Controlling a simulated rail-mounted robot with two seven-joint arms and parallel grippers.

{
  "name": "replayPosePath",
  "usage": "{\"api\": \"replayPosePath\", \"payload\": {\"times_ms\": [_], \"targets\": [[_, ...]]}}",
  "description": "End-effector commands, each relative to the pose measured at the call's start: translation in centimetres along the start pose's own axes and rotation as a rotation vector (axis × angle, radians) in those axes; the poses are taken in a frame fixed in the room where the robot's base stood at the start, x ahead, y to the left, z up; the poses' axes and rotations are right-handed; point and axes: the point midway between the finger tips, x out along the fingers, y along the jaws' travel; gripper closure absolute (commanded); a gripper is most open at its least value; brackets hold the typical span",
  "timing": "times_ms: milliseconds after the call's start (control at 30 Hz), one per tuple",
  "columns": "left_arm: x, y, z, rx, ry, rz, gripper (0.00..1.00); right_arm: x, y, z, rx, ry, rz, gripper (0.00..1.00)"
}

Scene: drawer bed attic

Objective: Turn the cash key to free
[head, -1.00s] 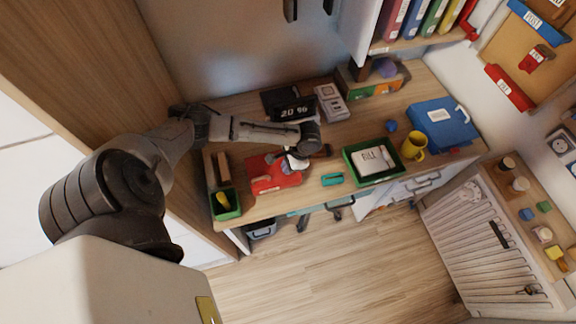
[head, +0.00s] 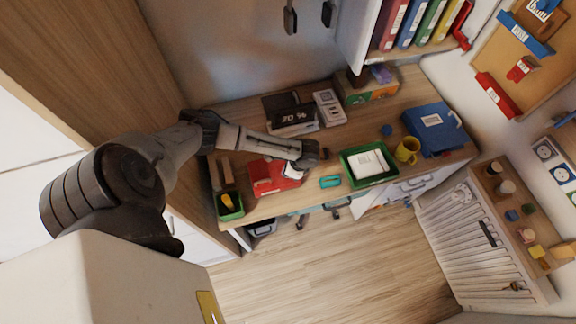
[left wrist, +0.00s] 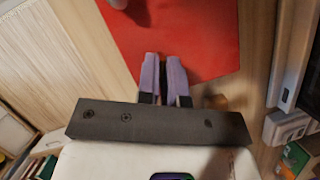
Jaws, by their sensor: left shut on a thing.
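The red cash box (head: 262,180) lies at the front left of the wooden desk. In the left wrist view, its flat red face (left wrist: 195,30) fills the upper middle. My left gripper (head: 287,175) is at the right part of the box in the head view. In the left wrist view, its two purple fingers (left wrist: 166,72) are close together, tips against or just over the red face near its edge. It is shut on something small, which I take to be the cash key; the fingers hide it. My right gripper is not in view.
A green bin (head: 230,206) stands left of the box. A teal item (head: 330,182), a green tray (head: 347,166) and a yellow mug (head: 407,150) lie to the right. The floor (head: 320,265) in front is clear.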

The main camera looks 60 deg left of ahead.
Motion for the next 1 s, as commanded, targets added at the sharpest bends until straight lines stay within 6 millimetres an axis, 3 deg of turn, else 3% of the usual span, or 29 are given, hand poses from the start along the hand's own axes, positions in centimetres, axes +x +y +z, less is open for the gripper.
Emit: {"api": "replayPosePath", "payload": {"times_ms": [33,400,1000], "targets": [[-0.6,0.1,0.2,0.04,-0.001,-0.016,1.0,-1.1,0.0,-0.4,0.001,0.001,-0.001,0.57],[-0.4,0.2,0.2,0.366,-0.001,-0.151,1.0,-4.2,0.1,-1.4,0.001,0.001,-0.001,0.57],[-0.1,0.3,0.2,0.835,0.001,-0.345,1.0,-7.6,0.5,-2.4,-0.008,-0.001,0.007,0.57]]}}
